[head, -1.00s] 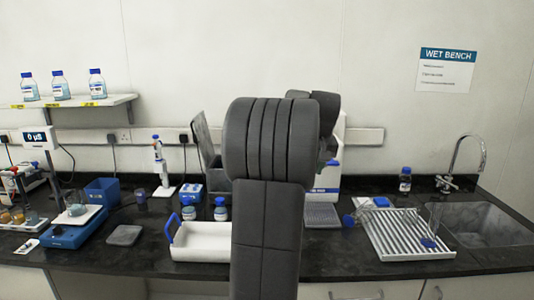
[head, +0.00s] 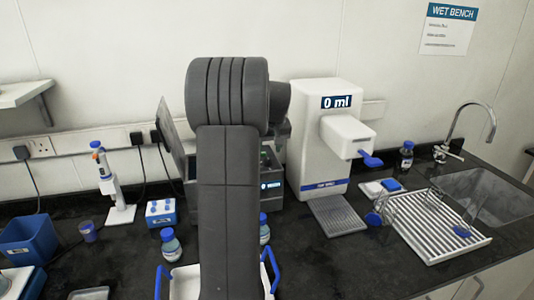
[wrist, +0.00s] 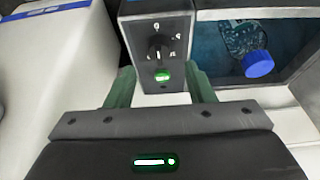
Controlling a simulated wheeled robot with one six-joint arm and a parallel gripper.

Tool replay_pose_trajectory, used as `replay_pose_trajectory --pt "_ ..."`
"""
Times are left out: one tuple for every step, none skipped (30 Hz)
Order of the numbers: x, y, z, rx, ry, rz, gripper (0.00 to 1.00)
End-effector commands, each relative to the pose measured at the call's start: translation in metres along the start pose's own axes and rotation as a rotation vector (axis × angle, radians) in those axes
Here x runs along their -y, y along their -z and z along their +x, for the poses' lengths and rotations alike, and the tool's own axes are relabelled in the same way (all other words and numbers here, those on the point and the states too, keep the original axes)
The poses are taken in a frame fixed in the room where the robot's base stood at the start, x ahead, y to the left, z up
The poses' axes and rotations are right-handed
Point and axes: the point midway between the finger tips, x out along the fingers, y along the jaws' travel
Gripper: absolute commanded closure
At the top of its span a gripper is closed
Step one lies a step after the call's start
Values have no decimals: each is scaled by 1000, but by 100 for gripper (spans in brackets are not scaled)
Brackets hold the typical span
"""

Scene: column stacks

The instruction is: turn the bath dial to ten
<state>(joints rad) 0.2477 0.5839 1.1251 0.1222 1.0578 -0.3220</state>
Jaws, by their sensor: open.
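The bath dial (wrist: 158,44), a small black knob with tiny marks around it, sits on the grey front panel of the bath (wrist: 205,14) in the wrist view. I cannot read its setting for sure. A green lit button (wrist: 163,73) is just below it. My gripper (wrist: 160,78) is open, with a green finger on either side of the panel's lower part and nothing held. I cannot tell whether the fingers touch the panel. In the head view my arm hides the gripper, the dial and most of the bath (head: 272,160).
Blue water and a blue-capped bottle (wrist: 258,64) are in the bath. A white dispenser (head: 318,150) reading 0 ml stands right of it. Blue-handled tray (head: 185,283) and small bottles (head: 170,245) are close in front. A drying rack (head: 435,225) and sink are at right.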

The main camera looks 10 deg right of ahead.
Motion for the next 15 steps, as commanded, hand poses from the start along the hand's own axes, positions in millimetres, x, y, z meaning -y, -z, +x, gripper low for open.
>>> replay_pose_trajectory --pt "0 0 9 4 1 0 51" --pt "0 0 14 3 1 0 51" --pt "0 0 20 3 1 0 51" --pt "0 0 24 2 1 0 51" --pt "0 0 28 2 1 0 51" --pt "0 0 32 2 1 0 51" --pt "0 0 35 2 1 0 51" --pt "0 0 37 1 1 0 51" --pt "0 0 40 0 0 0 51" --pt "0 0 42 0 0 0 51" --pt "0 0 43 0 0 0 51" --pt "0 0 44 0 0 0 51" --pt "0 0 44 0 0 0 51" --pt "0 0 44 0 0 0 51" --pt "0 0 45 0 0 0 51"
